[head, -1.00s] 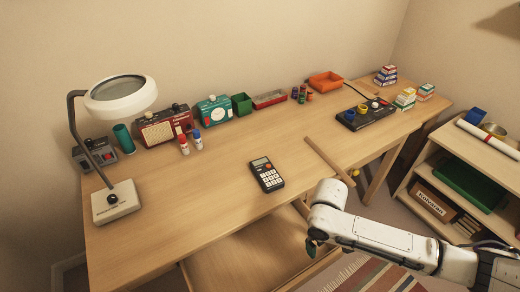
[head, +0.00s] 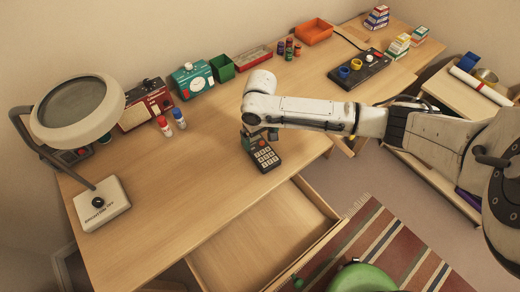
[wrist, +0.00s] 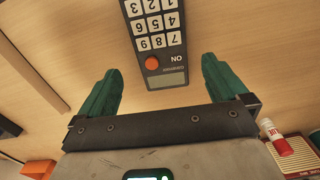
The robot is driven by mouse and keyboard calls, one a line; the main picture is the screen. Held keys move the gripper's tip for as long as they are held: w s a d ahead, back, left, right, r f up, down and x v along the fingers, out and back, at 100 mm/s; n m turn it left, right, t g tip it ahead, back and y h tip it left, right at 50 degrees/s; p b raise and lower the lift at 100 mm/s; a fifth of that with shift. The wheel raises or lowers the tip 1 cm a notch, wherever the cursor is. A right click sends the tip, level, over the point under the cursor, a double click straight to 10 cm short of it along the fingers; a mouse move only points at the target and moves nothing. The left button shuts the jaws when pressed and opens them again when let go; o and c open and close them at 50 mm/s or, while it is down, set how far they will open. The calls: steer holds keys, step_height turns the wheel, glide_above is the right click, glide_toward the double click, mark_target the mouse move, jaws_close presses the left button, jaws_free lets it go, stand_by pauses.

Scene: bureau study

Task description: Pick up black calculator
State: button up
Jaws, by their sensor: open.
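The black calculator (head: 264,154) lies flat on the wooden desk, with white keys and an orange button. My gripper (head: 260,134) is above its far end in the head view, and my arm hides part of it. In the wrist view the calculator (wrist: 158,40) shows upside down, its display end toward my gripper (wrist: 160,88). The two green fingers are spread wide, one on each side of the display end, with nothing between them touching. The calculator's other end runs out of the top of the wrist view.
An open, empty drawer (head: 265,235) juts out below the desk's front edge. A magnifier lamp (head: 78,112) stands at the left. A red-capped bottle (head: 164,126) and a blue-capped bottle (head: 179,119) stand left of the calculator. The desk around the calculator is clear.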

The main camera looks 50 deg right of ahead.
mark_target(261, 149)
steer(key=shift+s+a+f+p, duration=0.1)
steer(key=shift+f+p, duration=0.15)
steer(key=shift+f, duration=1.2)
steer(key=shift+s+a+f+p, duration=0.1)
steer(key=shift+f+p, duration=0.1)
steer(key=shift+f, duration=1.25)
steer(key=shift+c, duration=0.4)
steer(key=c, duration=1)
steer(key=shift+d+r, duration=0.1)
